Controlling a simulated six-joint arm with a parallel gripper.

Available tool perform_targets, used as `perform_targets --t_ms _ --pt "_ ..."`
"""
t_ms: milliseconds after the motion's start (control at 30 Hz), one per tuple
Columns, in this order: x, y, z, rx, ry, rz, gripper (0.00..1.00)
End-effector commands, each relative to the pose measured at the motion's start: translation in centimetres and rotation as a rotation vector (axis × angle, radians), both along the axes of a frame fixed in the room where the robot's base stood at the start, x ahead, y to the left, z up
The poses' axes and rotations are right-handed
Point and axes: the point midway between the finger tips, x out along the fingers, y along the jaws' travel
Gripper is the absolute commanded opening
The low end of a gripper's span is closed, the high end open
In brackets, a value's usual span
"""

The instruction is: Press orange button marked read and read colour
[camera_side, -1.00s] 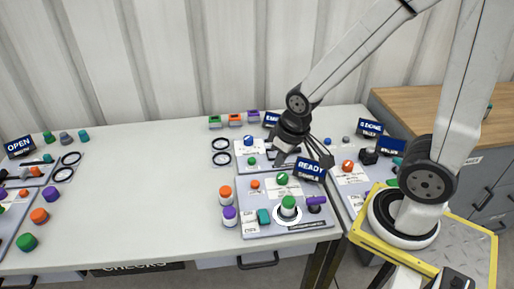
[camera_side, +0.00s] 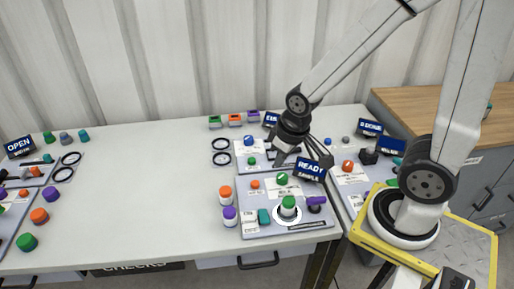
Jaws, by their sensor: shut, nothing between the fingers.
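Another orange button (camera_side: 348,166) stands on the panel to the right. The small print by both is too blurred to read, so I cannot tell which is marked read. My gripper (camera_side: 326,160) is shut and empty, pointing down and to the right above the table, between these two panels. The READY sign stands close in front of it, and I cannot tell how high the fingertips are. They look apart from both orange buttons.
The table's middle left (camera_side: 130,200) is clear.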

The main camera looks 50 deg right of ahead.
Motion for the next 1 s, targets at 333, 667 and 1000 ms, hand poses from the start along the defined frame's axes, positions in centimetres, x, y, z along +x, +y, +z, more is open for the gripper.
perform_targets --t_ms 333,667,1000 --pt "2.2 -1.0 -1.4 -0.042 -0.08 0.098 0.0" --pt "6.1 -2.9 -4.0 -0.149 -0.243 0.3 0.0" --pt "9.2 -4.7 -6.5 -0.292 -0.41 0.504 0.0"
